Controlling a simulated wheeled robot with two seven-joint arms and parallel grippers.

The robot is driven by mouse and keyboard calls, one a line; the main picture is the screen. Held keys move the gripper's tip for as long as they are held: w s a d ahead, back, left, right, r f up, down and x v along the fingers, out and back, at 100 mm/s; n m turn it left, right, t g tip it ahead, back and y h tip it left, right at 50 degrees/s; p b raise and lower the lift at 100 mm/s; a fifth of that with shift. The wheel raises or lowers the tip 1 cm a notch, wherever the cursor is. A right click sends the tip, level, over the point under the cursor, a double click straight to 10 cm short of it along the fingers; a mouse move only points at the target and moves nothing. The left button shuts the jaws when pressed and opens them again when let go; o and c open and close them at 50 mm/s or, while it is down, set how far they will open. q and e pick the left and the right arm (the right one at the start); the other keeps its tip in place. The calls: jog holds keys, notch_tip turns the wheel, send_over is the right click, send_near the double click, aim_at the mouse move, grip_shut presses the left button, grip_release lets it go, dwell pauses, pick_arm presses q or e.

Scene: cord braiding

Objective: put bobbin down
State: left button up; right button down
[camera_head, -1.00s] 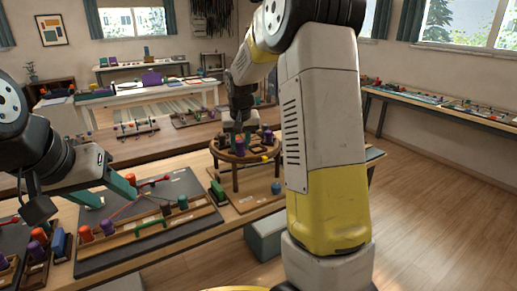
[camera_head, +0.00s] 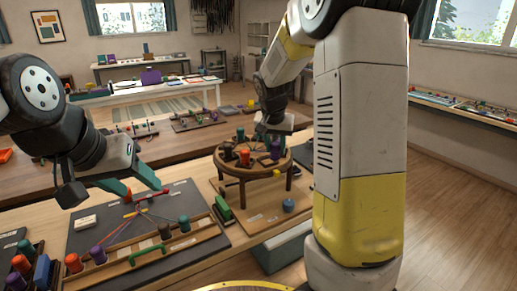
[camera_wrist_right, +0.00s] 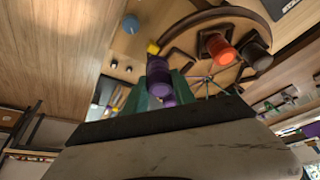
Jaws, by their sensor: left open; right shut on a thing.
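The round wooden braiding stand (camera_head: 228,167) stands on a wooden board, with several bobbins on its top. My right gripper (camera_head: 272,142) is low over the stand's right side. Its teal fingers (camera_wrist_right: 163,92) are shut on a purple bobbin (camera_wrist_right: 158,72), which also shows in the head view (camera_head: 275,151). I cannot tell if this bobbin touches the top. An orange bobbin (camera_head: 244,158) stands left of it, with a dark brown one (camera_wrist_right: 256,54) beside the orange one in the wrist view. My left gripper (camera_head: 137,184) is open and empty above the dark mat.
The dark mat (camera_head: 190,196) at left holds crossed cords and a wooden rack with several bobbins and a green handle. A blue bobbin (camera_head: 289,205) and a green block (camera_head: 222,208) sit on the board by the stand. A yellow cube (camera_head: 278,173) is at the stand's rim.

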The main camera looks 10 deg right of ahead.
jog(key=w, duration=0.3)
jog(key=w+a, duration=0.1)
jog(key=w, duration=0.1)
jog(key=shift+w+f, duration=0.2)
jog(key=shift+f, duration=0.05)
jog(key=shift+w+a+f, duration=0.1)
jog(key=shift+f, duration=1.65)
jog(key=shift+f, duration=0.1)
jog(key=shift+f, duration=0.25)
jog(key=c, duration=1)
grip_release()
jog(key=shift+c, duration=0.2)
